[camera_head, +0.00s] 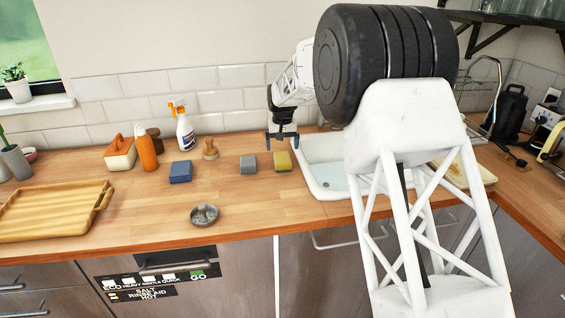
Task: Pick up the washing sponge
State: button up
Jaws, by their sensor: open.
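A yellow washing sponge (283,162) with a darker greenish side stands on the wooden worktop, just left of the sink. My gripper (282,142) points down with its two blue-tipped fingers apart. It is open and empty, and it appears just above or behind the yellow sponge. The exact gap between the fingertips and the sponge cannot be told from this view. The sponge's front and top show clearly.
A grey block (248,165) stands close left of the sponge, and a blue block (180,172) farther left. A wooden brush (210,149), spray bottle (185,133) and orange bottle (146,148) stand behind. The white sink (322,184) is right. A grey round dish (204,215) is in front.

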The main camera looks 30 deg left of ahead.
aim_at(282, 157)
jog(key=shift+f, duration=0.6)
jog(key=shift+f, duration=2.55)
jog(key=c, duration=1)
jog(key=shift+r, duration=0.15)
